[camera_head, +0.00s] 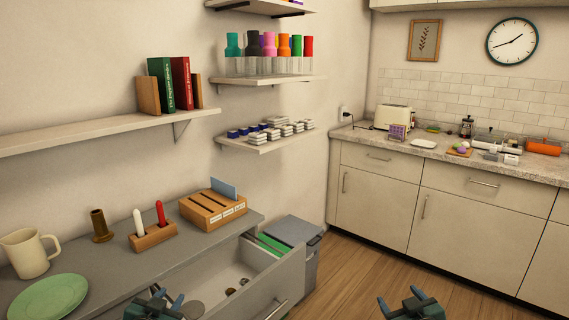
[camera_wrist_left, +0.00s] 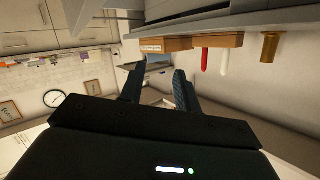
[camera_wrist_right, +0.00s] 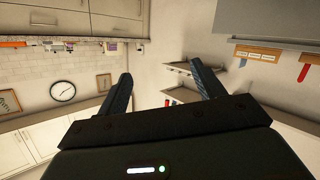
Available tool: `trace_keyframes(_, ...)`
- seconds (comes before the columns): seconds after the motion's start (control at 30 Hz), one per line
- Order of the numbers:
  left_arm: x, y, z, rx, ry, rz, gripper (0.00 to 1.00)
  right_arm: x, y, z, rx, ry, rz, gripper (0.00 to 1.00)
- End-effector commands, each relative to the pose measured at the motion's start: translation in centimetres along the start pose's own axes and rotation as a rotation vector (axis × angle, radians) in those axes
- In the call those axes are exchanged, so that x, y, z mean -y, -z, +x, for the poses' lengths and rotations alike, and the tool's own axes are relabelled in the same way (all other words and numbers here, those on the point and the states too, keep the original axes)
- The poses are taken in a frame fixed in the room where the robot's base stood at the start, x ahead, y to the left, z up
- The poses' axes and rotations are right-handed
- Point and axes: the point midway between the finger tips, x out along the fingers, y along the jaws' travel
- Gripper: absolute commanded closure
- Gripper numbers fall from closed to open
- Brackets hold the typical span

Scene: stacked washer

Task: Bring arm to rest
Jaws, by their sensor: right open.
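My left gripper (camera_head: 167,295) is at the bottom of the head view, in front of the grey cabinet with the open drawer. Its two fingers stand apart with nothing held between them, as the left wrist view (camera_wrist_left: 158,72) also shows. My right gripper (camera_head: 398,296) is at the bottom right of the head view, over the wooden floor. Its fingers are spread wide and empty in the right wrist view (camera_wrist_right: 161,72). Both arms are mostly out of the head view.
The grey cabinet's drawer (camera_head: 292,272) stands open near my left gripper. On its top are a jug (camera_head: 27,254), a green plate (camera_head: 47,298) and a wooden slotted box (camera_head: 212,210). A grey bin (camera_head: 308,262) stands beyond. Open floor (camera_head: 355,270) lies before the kitchen counter.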

Motion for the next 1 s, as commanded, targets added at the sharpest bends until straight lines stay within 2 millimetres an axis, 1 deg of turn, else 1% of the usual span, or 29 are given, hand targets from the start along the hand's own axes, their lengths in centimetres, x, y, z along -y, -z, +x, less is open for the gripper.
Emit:
trace_keyframes(0.03, -2.5, -2.5, -2.0, 0.033, -0.038, -0.012, 0.68, 2.5, -2.5, -2.0, 0.033, 0.039, 0.012, 0.32)
trace_keyframes(0.07, -3.9, -3.8, -3.2, 0.05, -0.059, -0.02, 0.68, 3.9, -3.8, -3.2, 0.05, 0.06, 0.021, 0.32)
trace_keyframes(0.1, -5.8, -5.4, -5.0, 0.073, -0.088, -0.033, 0.68, 5.8, -5.4, -5.0, 0.074, 0.089, 0.034, 0.32)
trace_keyframes(0.17, -8.5, -7.7, -8.0, 0.11, -0.131, -0.056, 0.68, 8.5, -7.7, -8.0, 0.11, 0.132, 0.057, 0.32)
trace_keyframes(0.2, -10.2, -9.0, -10.1, 0.134, -0.158, -0.074, 0.68, 10.2, -9.0, -10.1, 0.135, 0.159, 0.075, 0.32)
trace_keyframes(0.27, -12.4, -10.6, -13.2, 0.169, -0.193, -0.101, 0.68, 12.4, -10.6, -13.2, 0.17, 0.194, 0.103, 0.32)
trace_keyframes(0.3, -13.7, -11.4, -15.2, 0.191, -0.214, -0.12, 0.68, 13.7, -11.4, -15.2, 0.192, 0.215, 0.122, 0.32)
trace_keyframes(0.4, -16.1, -12.8, -19.6, 0.239, -0.253, -0.164, 0.68, 16.1, -12.8, -19.6, 0.239, 0.254, 0.166, 0.32)
trace_keyframes(0.5, -17.6, -13.4, -22.6, 0.273, -0.277, -0.197, 0.68, 17.6, -13.4, -22.6, 0.273, 0.278, 0.199, 0.32)
trace_keyframes(0.6, -18.3, -13.6, -24.2, 0.291, -0.289, -0.215, 0.68, 18.3, -13.6, -24.3, 0.291, 0.29, 0.218, 0.32)
trace_keyframes(0.67, -18.5, -13.7, -24.7, 0.296, -0.292, -0.22, 0.68, 18.5, -13.6, -24.7, 0.296, 0.293, 0.223, 0.32)
trace_keyframes(1.0, -18.5, -13.7, -24.8, 0.298, -0.293, -0.221, 0.68, 18.6, -13.7, -24.8, 0.298, 0.294, 0.224, 0.32)
